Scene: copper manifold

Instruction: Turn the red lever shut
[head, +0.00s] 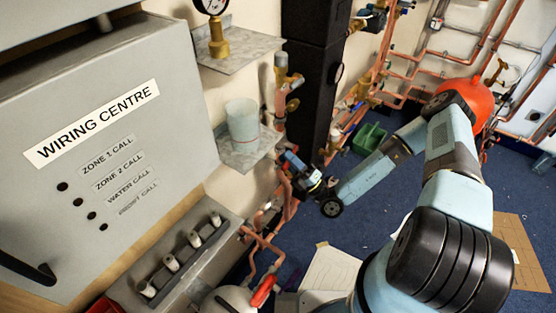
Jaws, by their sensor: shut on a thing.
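A red lever (263,290) shows low in the head view, on copper pipework beside a rounded pale vessel. It slants up to the right. My gripper (302,178) is farther up the picture, beside the copper pipes at the foot of the black column. It is small and dark in this view. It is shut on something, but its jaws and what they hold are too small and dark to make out. A blue part (292,158) shows right at the gripper. The red lever appears clear of my gripper in the picture.
A grey wiring centre box (110,165) fills the left. A shelf with a translucent cup (242,122) and a shelf with a gauge (213,8) stick out from the wall. A black column (310,90) stands behind. A red vessel (478,98) is behind my arm. Blue floor is partly open.

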